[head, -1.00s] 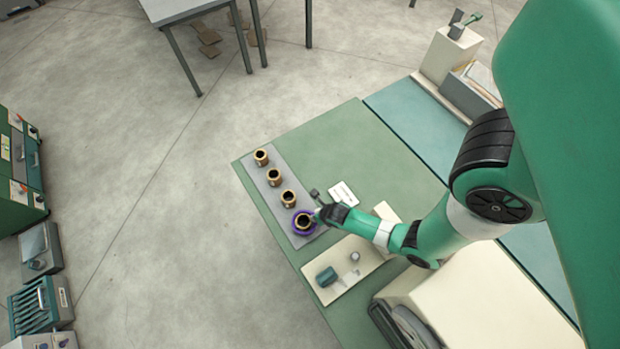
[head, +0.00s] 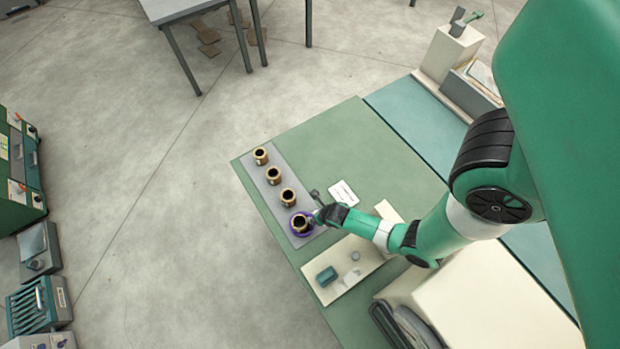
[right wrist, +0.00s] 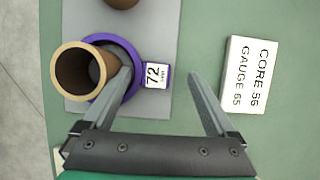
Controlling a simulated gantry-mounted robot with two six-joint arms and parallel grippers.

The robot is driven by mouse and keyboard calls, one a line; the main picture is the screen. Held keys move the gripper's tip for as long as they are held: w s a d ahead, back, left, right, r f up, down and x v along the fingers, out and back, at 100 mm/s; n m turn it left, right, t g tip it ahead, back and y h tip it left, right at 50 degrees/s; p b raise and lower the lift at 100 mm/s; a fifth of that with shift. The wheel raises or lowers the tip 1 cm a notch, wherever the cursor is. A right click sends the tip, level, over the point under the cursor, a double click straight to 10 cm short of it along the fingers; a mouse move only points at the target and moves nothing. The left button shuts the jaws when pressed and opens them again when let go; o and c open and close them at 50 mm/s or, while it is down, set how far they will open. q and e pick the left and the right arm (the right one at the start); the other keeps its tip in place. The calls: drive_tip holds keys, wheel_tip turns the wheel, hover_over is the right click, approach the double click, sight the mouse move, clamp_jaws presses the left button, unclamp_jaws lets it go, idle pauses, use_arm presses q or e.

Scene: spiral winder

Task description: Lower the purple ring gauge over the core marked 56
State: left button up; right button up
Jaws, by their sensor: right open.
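The purple ring gauge (head: 292,228) sits around the lower part of the nearest brass-coloured core (head: 301,220), low by the grey strip. In the right wrist view the purple ring (right wrist: 138,52) surrounds that core (right wrist: 84,76), with a white tag (right wrist: 156,75) reading 72 at its right side. I cannot read a number on the core. My right gripper (right wrist: 160,75) is open. Its left finger overlaps the ring's right side in the picture; whether it touches is unclear. Its right finger is over bare green surface. My left gripper is not in view.
More cores (head: 274,175) stand in a row on the grey strip (head: 250,170). A white card (right wrist: 248,75) reading CORE 56, GAUGE 65 lies right of the fingers. A cream plate (head: 335,288) with a green block (head: 326,276) lies nearer. Green tabletop beyond is clear.

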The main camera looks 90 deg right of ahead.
drive_tip(key=p+v, duration=0.5)
drive_tip(key=v, duration=0.6)
drive_tip(key=shift+a+r+p, duration=0.15)
drive_tip(key=shift+r+p, duration=0.15)
drive_tip(key=shift+p, duration=0.1)
